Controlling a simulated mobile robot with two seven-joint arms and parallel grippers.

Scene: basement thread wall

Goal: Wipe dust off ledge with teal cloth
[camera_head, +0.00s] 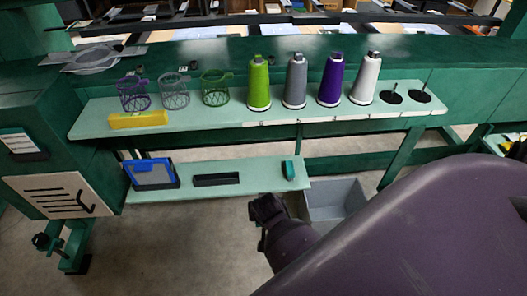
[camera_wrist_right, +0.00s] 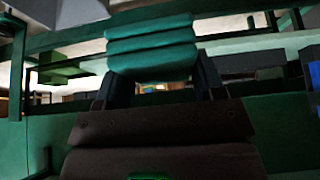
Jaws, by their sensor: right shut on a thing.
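The teal cloth (camera_wrist_right: 150,45) is a thick folded pad in the right wrist view. My right gripper (camera_wrist_right: 160,88) is shut on it, with a dark finger on either side. In the head view the cloth (camera_head: 289,170) shows small and upright at the right end of the lower pale-green ledge (camera_head: 262,181). My right gripper (camera_head: 268,208) comes up from below right, at that ledge's front edge. I cannot tell whether the cloth touches the ledge. An upper pale-green ledge (camera_head: 95,121) runs above. No dust can be made out. My left gripper is not in view.
The upper ledge holds wire baskets (camera_head: 174,92), a yellow block (camera_head: 138,119) and thread cones (camera_head: 295,82). A blue-framed tray (camera_head: 152,173) and a black bar (camera_head: 216,179) stand on the lower ledge. A grey bin (camera_head: 335,200) stands right of my gripper. Green machine parts flank both sides.

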